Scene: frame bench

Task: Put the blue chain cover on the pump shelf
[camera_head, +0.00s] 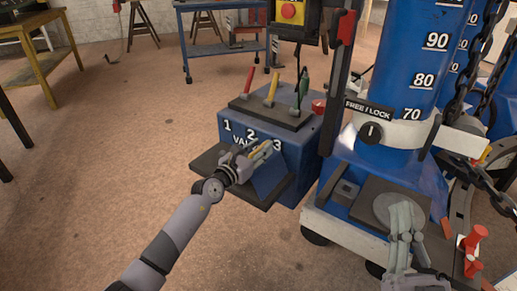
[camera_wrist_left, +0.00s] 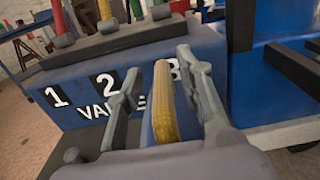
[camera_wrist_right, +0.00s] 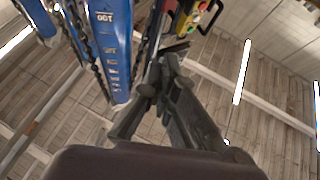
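The blue chain cover (camera_head: 268,182) appears to rest on the dark pump shelf (camera_head: 212,172), against the front of the blue pump box with the numbers 1, 2 and 3. A yellow ribbed handle (camera_wrist_left: 165,105) rises from it. My left gripper (camera_head: 262,153) is at the handle. In the left wrist view its fingers (camera_wrist_left: 165,95) stand apart on either side of the handle, with gaps showing. The gripper hides part of the cover. My right gripper (camera_head: 402,215) is empty, its fingers together, in front of the blue column's base; it also shows in the right wrist view (camera_wrist_right: 161,80).
Red, yellow and green levers (camera_head: 272,90) stand on top of the pump box. A blue column (camera_head: 398,55) with scale numbers and hanging chains (camera_head: 482,175) stand at the right. Red handles (camera_head: 470,245) are at the lower right. The floor at left is clear.

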